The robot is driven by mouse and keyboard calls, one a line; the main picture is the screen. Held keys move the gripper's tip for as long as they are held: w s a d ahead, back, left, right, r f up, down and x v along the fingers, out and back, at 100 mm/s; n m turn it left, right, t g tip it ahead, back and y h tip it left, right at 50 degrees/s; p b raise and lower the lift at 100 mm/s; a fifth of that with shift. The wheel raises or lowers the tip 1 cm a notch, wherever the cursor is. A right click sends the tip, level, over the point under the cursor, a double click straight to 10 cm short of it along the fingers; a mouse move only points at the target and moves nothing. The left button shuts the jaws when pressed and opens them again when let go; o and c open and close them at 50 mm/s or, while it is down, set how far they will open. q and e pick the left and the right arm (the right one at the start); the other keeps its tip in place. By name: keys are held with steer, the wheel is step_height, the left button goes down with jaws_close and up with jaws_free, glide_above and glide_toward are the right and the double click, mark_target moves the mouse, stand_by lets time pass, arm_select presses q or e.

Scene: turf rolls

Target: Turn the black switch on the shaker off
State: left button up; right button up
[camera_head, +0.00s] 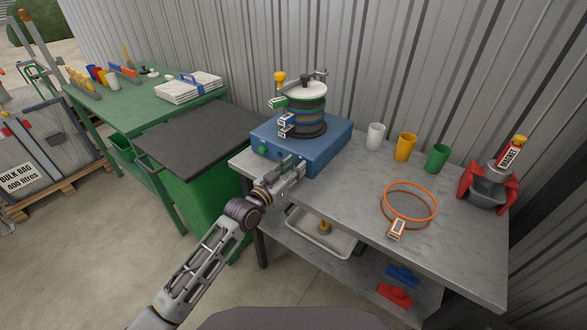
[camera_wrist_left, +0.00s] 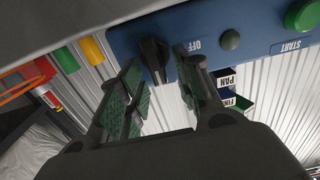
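The blue shaker (camera_head: 325,150) stands at the left end of the grey workbench, carrying a round sieve stack (camera_head: 308,104) with a pale lid. In the left wrist view, the black switch (camera_wrist_left: 154,56) is a ridged knob on the blue panel, beside the printed word OFF. Its exact setting is hard to tell. My left gripper (camera_head: 287,166) is at the shaker's front face. In the wrist view its green-padded fingers (camera_wrist_left: 160,62) are apart, with the knob between and just beyond their tips; contact is not clear. The head view hides the switch behind the gripper. My right gripper is not in view.
White (camera_head: 375,136), yellow (camera_head: 405,147) and green (camera_head: 437,158) cups and an orange ring (camera_head: 410,190) lie to the right. A tray (camera_head: 322,236) is on the lower shelf.

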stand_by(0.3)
arm_select(q)
jaws_close()
